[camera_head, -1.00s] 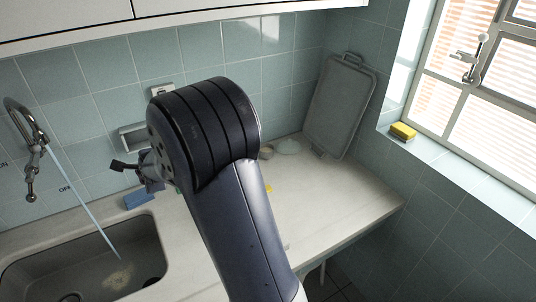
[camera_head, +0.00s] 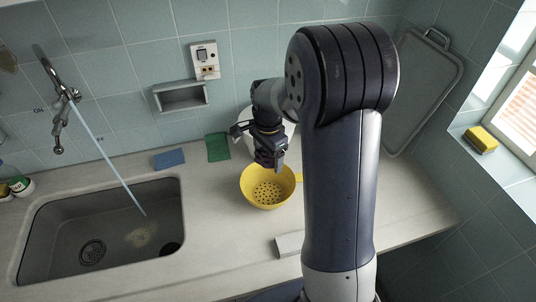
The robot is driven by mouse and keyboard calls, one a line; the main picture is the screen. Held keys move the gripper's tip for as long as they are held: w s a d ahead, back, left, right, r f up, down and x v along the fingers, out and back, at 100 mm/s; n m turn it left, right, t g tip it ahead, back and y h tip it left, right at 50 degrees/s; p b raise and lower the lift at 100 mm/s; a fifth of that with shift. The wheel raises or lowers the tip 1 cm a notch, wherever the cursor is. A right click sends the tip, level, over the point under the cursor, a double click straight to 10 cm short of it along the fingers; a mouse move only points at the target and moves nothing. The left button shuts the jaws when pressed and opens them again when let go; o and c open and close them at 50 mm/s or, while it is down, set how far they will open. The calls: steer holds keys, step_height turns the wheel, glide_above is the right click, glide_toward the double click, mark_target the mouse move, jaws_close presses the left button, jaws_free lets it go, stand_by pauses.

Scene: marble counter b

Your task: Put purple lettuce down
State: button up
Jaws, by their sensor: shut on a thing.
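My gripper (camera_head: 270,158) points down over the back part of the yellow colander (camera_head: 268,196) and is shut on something. I take this to be the purple lettuce, but I cannot make out its outline against the dark fingers. The colander stands on the counter with its holed bottom showing, and I see no lettuce in it. My arm hides the counter to the right of the colander.
A white round vessel (camera_head: 245,121) stands behind my gripper. A blue sponge (camera_head: 169,159) and a green cloth (camera_head: 218,147) lie left of it. The sink (camera_head: 60,197) with running water is at left. A pale block (camera_head: 290,243) lies near the front edge.

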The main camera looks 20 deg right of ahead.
mark_target(268, 164)
steer(key=shift+f+b, duration=4.05)
steer(key=shift+f, duration=1.5)
steer(key=o, duration=1.1)
steer(key=shift+c, duration=0.2)
step_height(268, 164, up, 7)
steer(key=p, duration=0.5)
steer(key=shift+r, duration=0.15)
